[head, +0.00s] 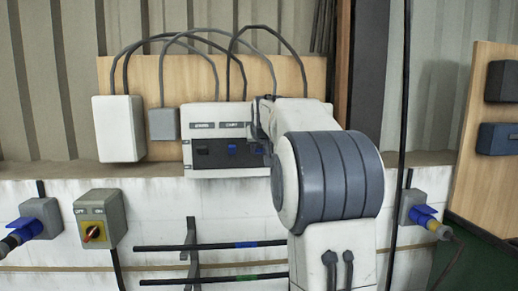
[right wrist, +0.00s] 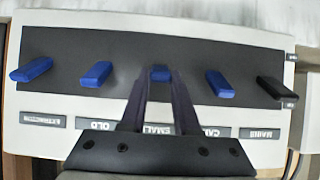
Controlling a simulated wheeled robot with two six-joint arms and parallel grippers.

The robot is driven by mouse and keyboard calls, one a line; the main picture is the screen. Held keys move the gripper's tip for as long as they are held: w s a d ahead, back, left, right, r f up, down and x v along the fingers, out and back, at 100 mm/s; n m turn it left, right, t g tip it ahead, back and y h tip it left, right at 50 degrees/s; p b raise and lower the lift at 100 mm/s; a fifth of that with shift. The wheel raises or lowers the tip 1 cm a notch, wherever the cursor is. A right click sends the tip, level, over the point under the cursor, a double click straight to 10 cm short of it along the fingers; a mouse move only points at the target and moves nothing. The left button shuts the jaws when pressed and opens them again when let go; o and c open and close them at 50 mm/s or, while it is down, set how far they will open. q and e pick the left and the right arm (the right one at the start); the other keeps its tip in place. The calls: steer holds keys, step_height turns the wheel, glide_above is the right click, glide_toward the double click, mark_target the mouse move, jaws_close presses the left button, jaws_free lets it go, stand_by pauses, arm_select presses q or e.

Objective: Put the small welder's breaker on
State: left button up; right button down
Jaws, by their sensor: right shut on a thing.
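The small welder's breaker is a blue lever (right wrist: 160,73) in the middle of a row on a dark strip in the right wrist view. The label below it shows upside down and partly hidden, and reads "SMALL". My right gripper (right wrist: 160,88) is shut on this lever, its two dark fingers on either side. In the head view my right arm hides most of the right part of the breaker panel (head: 215,174). I cannot tell whether the lever is up or down. My left gripper is not in view.
Blue levers (right wrist: 97,74) (right wrist: 220,85) flank the held one closely. A further blue lever (right wrist: 31,69) and a black mains lever (right wrist: 275,89) end the row. In the head view, a grey box with a yellow-and-red rotary switch (head: 96,231) and blue plugs (head: 24,230) sit lower on the wall.

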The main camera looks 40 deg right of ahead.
steer(key=shift+w+d+r+g+y, duration=0.15)
steer(key=shift+w+r+g+y, duration=0.1)
steer(key=shift+r+g+y, duration=0.25)
steer(key=shift+w+d+r+g+y, duration=0.1)
steer(key=shift+w+r+g+y, duration=0.15)
steer(key=shift+g, duration=0.45)
steer(key=shift+s, duration=0.1)
steer(key=c, duration=0.6)
jaws_free()
steer(key=shift+f, duration=0.1)
steer(key=shift+c, duration=0.2)
steer(key=v, duration=1)
steer(key=shift+r, duration=0.3)
